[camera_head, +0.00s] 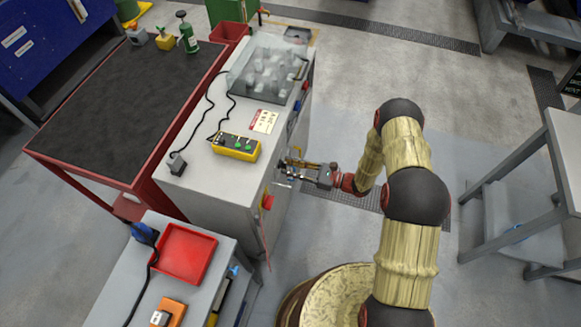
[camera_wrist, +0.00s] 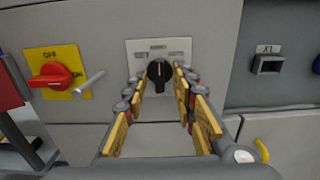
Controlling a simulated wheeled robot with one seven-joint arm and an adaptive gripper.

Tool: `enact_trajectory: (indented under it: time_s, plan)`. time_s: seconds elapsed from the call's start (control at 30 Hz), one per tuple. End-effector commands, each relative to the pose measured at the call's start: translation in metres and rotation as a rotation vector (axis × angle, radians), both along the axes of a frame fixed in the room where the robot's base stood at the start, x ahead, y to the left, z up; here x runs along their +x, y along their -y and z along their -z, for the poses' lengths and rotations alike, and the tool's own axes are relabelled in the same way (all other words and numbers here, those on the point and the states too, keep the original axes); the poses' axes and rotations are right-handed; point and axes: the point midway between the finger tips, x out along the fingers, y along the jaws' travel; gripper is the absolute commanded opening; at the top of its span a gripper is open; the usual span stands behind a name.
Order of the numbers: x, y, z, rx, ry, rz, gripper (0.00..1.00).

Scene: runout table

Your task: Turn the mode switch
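The mode switch (camera_wrist: 159,71) is a black rotary knob on a pale square plate (camera_wrist: 176,50) with small printed labels, set in the grey cabinet front. It shows in the wrist view, upper middle, with its pointer line about upright. My gripper (camera_wrist: 160,80) is open, its yellow-padded fingers on either side of the knob, with a gap visible between them. I cannot tell whether the fingertips touch the knob. In the head view my gripper (camera_head: 285,168) is at the right side of the grey cabinet (camera_head: 190,192), and the knob is hidden there.
A red rotary handle (camera_wrist: 50,76) on a yellow plate sits left of the knob, with a metal peg (camera_wrist: 88,83) beside it. A dark socket (camera_wrist: 268,64) is at the right. A yellow control box (camera_head: 235,147) and a clear cover (camera_head: 268,70) stand on the cabinet top.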

Motion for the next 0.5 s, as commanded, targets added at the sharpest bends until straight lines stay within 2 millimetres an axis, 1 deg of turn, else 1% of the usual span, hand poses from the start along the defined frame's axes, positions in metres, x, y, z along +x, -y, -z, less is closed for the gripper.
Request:
enact_trajectory:
  time_s: [0.27,0.37,0.47,0.5]
  plan:
    - [0.000,0.002,0.000,0.000,0.001,0.001,0.27]
    - [-0.003,0.010,0.000,0.000,0.001,0.002,0.27]
    - [-0.008,0.025,0.000,0.000,0.001,0.004,0.27]
    - [-0.010,0.033,0.000,0.000,0.001,0.005,0.27]
